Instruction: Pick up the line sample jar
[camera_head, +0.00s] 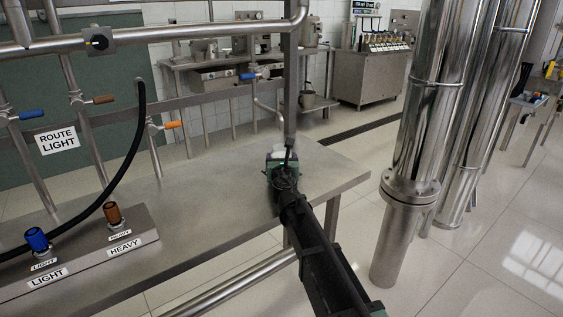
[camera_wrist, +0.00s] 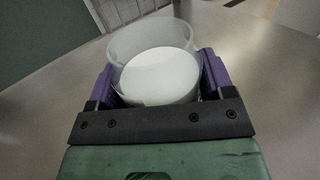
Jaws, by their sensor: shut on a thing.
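The line sample jar (camera_wrist: 155,70) is a clear, round jar with white contents, seen in the wrist view between the two purple fingers of my gripper (camera_wrist: 160,82). The fingers are shut on its sides. In the head view my gripper (camera_head: 283,161) is at the right part of the steel table (camera_head: 225,205), under a vertical pipe. Only a small pale part of the jar shows there, and the arm hides the rest. I cannot tell whether the jar touches the table.
A vertical pipe (camera_head: 290,95) comes down right at my gripper. A steel block with blue LIGHT and brown HEAVY fittings (camera_head: 80,245) stands at the table's left, with a black hose (camera_head: 125,165). Thick steel columns (camera_head: 425,120) stand to the right. The table's middle is clear.

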